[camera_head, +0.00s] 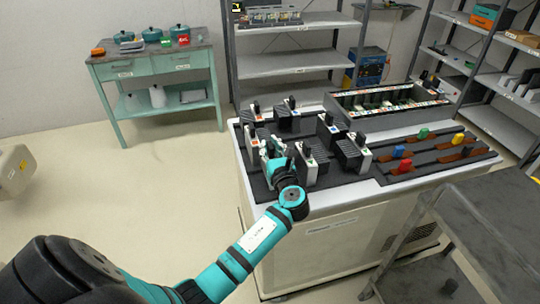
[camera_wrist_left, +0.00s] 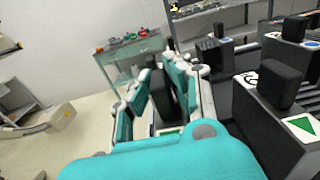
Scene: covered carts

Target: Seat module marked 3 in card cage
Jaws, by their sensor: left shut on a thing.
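My left gripper (camera_head: 275,160) is at the left end of the cart top, among several black modules with pale faces and upright black handles. In the left wrist view its teal fingers (camera_wrist_left: 160,92) are shut on the black handle (camera_wrist_left: 160,100) of a module. The gripper hides most of this module, and I cannot read its number. A neighbouring module (camera_wrist_left: 262,115) has a green triangle and a dark mark that I cannot read for sure. The card cage (camera_head: 392,107) is a long open dark box with coloured slot labels at the back right of the cart. My right gripper is not in view.
More modules, such as one at the middle (camera_head: 352,150), stand close beside the gripper. Rails with coloured knobs (camera_head: 425,160) lie at the right of the cart (camera_head: 335,235). A dark stand (camera_head: 480,215) is near front right. A teal table (camera_head: 160,80) stands far left.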

